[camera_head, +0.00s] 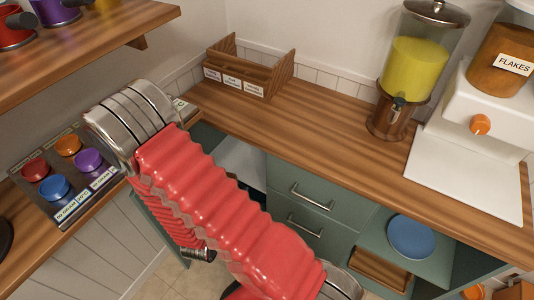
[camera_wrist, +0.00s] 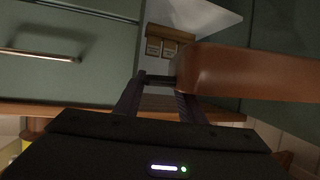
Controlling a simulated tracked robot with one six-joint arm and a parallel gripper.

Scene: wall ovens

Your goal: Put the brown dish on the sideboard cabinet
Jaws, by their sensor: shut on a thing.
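The brown dish (camera_wrist: 240,72) fills the right of the wrist view, with its smooth side close to the camera. My gripper (camera_wrist: 160,80) is shut on the near end of the dish. The exact grip on its edge is dark and partly hidden. In the head view my red-sleeved arm crosses the middle, and neither the dish nor the gripper can be made out. The green sideboard cabinet with a wooden top (camera_head: 310,122) runs along the back wall. Its green drawer front (camera_wrist: 65,60) shows at left in the wrist view.
On the wooden top stand a wooden box (camera_head: 245,78), a yellow drink dispenser (camera_head: 410,75) and a white flakes dispenser (camera_head: 465,150). The stretch between box and drink dispenser is clear. A blue plate (camera_head: 411,237) sits lower right.

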